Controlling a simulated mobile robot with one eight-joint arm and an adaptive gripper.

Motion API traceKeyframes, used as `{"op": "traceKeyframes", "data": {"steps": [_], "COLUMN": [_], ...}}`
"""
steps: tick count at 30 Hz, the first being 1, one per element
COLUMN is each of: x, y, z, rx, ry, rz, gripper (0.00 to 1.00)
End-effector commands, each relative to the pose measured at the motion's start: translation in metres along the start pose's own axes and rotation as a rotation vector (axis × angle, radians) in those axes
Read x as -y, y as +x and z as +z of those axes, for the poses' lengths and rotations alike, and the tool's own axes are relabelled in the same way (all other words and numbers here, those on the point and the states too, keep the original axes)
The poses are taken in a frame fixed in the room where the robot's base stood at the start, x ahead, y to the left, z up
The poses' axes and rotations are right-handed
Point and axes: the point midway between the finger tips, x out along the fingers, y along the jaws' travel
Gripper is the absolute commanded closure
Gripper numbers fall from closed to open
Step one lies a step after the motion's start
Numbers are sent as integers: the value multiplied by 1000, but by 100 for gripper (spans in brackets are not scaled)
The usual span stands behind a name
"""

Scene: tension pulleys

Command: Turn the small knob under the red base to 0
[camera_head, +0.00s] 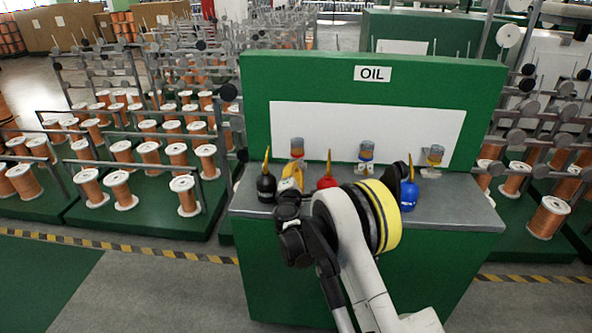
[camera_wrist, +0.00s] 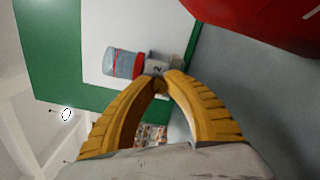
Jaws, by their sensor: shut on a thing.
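The red base (camera_wrist: 138,66) shows in the wrist view under a clear, grey-blue cup (camera_wrist: 118,63), both lying sideways in that picture. Next to it is a pale block (camera_wrist: 156,64) with a dark mark that looks like a 2. The yellow fingertips of my gripper (camera_wrist: 161,82) meet at this block, shut on the small knob, which they mostly hide. In the head view my gripper (camera_head: 292,172) is at the left cup (camera_head: 297,146), above the counter. The knob's exact setting is not clear.
A black can (camera_head: 266,186), a red can (camera_head: 327,181) and a blue can (camera_head: 409,194) stand on the grey counter (camera_head: 465,215). The red can also fills the wrist view's upper right (camera_wrist: 265,22). A middle cup (camera_head: 366,151) and a right cup (camera_head: 436,154) sit along the green OIL panel (camera_head: 480,85).

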Motion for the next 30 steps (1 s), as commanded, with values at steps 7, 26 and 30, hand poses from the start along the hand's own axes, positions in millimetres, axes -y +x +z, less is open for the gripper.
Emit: {"op": "traceKeyframes", "data": {"steps": [7, 26, 30], "x": [0, -1, -1], "y": [0, -61, -91], "z": [-2, -2, -2], "rx": [-2, -3, -3], "ry": [1, 1, 1], "rz": [1, 1, 1], "gripper": [61, 61, 61]}}
